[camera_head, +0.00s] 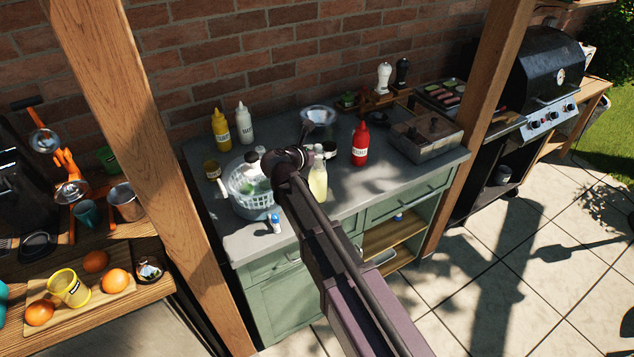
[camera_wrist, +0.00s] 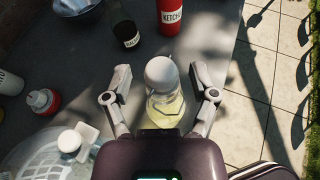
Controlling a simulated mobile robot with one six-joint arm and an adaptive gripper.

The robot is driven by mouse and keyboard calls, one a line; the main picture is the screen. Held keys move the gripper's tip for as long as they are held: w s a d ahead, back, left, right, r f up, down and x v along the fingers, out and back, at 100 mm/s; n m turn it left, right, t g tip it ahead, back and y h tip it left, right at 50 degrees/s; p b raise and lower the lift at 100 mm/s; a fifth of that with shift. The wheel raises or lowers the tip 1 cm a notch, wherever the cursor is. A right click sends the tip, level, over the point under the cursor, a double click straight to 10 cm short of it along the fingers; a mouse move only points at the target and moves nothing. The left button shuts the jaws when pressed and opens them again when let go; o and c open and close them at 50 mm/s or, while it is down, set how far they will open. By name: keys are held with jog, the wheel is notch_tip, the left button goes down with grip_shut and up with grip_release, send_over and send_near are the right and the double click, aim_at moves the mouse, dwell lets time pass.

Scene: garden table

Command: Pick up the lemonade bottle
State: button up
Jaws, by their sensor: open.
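The lemonade bottle (camera_head: 318,182) is clear with pale yellow liquid and stands upright on the grey counter (camera_head: 355,192). In the wrist view the bottle (camera_wrist: 163,95) shows its round white cap between the two fingers of my gripper (camera_wrist: 160,93). The fingers are open, one on each side of the bottle, with a visible gap on both sides. In the head view my arm covers the gripper fingers and lies just left of the bottle.
A metal bowl (camera_head: 318,117) is farther back. The counter's front edge is close.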

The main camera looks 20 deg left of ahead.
grip_shut()
jog(key=shift+r+p, duration=0.45)
jog(key=shift+r, duration=0.05)
dwell(0.4)
jog(key=shift+r+p, duration=4.3)
jog(key=shift+r, duration=0.2)
